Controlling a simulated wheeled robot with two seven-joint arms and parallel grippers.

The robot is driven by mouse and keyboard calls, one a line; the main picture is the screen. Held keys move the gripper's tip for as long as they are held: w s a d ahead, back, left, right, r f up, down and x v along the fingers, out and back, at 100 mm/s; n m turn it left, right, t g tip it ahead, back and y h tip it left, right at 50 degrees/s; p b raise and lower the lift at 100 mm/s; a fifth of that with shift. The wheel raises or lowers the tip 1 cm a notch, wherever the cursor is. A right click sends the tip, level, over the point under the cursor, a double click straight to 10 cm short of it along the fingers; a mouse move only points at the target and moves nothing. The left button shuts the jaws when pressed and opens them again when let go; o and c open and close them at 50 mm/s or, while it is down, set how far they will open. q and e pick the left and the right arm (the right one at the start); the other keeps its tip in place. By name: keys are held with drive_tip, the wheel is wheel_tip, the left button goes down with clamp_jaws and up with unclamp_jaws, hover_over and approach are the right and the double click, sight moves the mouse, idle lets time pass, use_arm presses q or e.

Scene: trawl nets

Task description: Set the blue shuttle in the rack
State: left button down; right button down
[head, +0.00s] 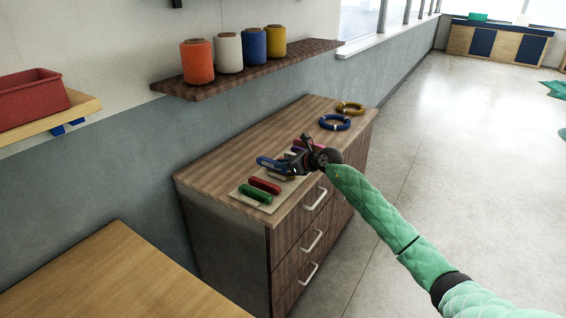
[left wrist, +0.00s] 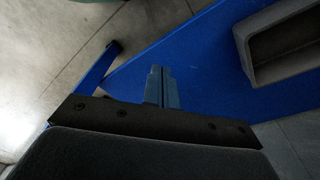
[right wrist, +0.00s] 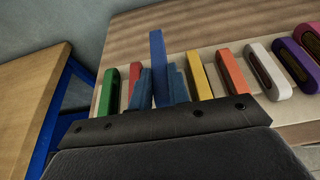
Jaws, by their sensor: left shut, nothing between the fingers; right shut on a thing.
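My right gripper (head: 284,166) is shut on the blue shuttle (right wrist: 157,48) and holds it over the rack. The shuttle stands up between the fingers (right wrist: 158,88) in the right wrist view. The rack (head: 238,194) is a pale board on the cabinet top. It holds a green shuttle (head: 254,194) and a red shuttle (head: 265,185) on the near side. A yellow shuttle (right wrist: 199,75) and an orange shuttle (right wrist: 231,72) lie on the other side. The fingers hide the spot below the blue shuttle. My left gripper (left wrist: 161,88) is shut and empty.
A blue ring (head: 335,123) and a yellow ring (head: 350,107) lie at the cabinet's far end. A wall shelf (head: 180,90) with several thread cones hangs above. A wooden table (head: 110,275) stands near left. My left gripper is over a blue surface (left wrist: 205,75) with a grey bin (left wrist: 250,65).

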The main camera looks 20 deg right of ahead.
sight(284, 173)
drive_tip(key=shift+s+d+f, duration=0.1)
drive_tip(key=shift+f, duration=0.4)
drive_tip(key=shift+f+b, duration=0.4)
drive_tip(key=shift+f, duration=0.1)
drive_tip(key=shift+f+b, duration=0.4)
drive_tip(key=shift+f, duration=0.4)
drive_tip(key=shift+f+b, duration=0.35)
drive_tip(key=shift+b, duration=0.05)
use_arm(q)
wheel_tip(284, 173, up, 12)
drive_tip(key=w+d, duration=0.2)
drive_tip(key=shift+w+r+b, duration=0.15)
drive_tip(key=shift+w+b, duration=0.2)
drive_tip(key=shift+w, duration=0.05)
use_arm(e)
drive_tip(key=shift+f, duration=0.5)
use_arm(q)
drive_tip(key=shift+s, duration=0.1)
drive_tip(key=shift+f, duration=0.3)
use_arm(e)
drive_tip(key=shift+f, duration=0.3)
drive_tip(key=c, duration=1.3)
unclamp_jaws()
